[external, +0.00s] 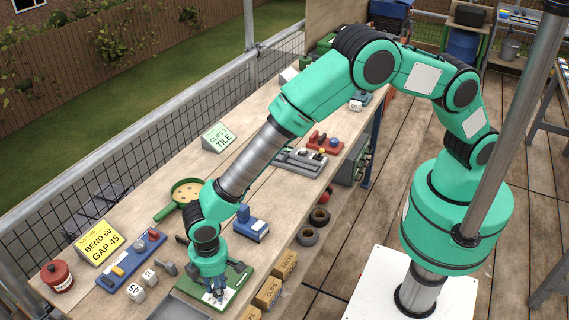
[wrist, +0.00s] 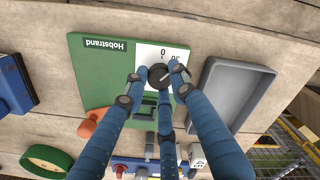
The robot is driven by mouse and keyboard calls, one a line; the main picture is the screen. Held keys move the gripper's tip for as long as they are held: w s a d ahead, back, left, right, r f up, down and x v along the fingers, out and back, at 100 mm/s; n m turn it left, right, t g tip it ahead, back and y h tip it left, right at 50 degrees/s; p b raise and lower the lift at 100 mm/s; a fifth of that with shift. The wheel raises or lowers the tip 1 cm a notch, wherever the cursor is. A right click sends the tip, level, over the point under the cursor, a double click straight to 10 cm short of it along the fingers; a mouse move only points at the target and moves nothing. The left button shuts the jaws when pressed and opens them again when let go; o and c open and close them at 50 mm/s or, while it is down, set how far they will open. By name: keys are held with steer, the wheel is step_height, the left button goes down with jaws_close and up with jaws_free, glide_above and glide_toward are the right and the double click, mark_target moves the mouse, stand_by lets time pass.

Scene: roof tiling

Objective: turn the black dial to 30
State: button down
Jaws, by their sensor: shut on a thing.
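The black dial (wrist: 158,76) sits on a green board (wrist: 88,75) marked Hobstrand, beside a white scale plate (wrist: 147,52) that shows 0 and 30. A pale pointer line on the dial slants up and right; a finger partly covers the plate near 30, so I cannot tell the exact reading. My gripper (wrist: 160,86) is shut on the dial, with its blue fingers around it. In the external view my gripper (external: 215,293) reaches down over the green board (external: 238,282) near the bench's front edge, hiding the dial.
A grey tray (wrist: 219,92) lies close to the board's right side. An orange knob-like thing (wrist: 93,124) is by its lower edge. A blue block (external: 251,228), a pan (external: 186,194) and a yellow sign (external: 99,242) reading BEND 60 GAP 45 stand on the bench.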

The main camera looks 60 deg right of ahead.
stand_by(0.3)
steer(key=c, duration=1.4)
jaws_free()
step_height(320, 180, up, 12)
steer(key=shift+w+r, duration=0.1)
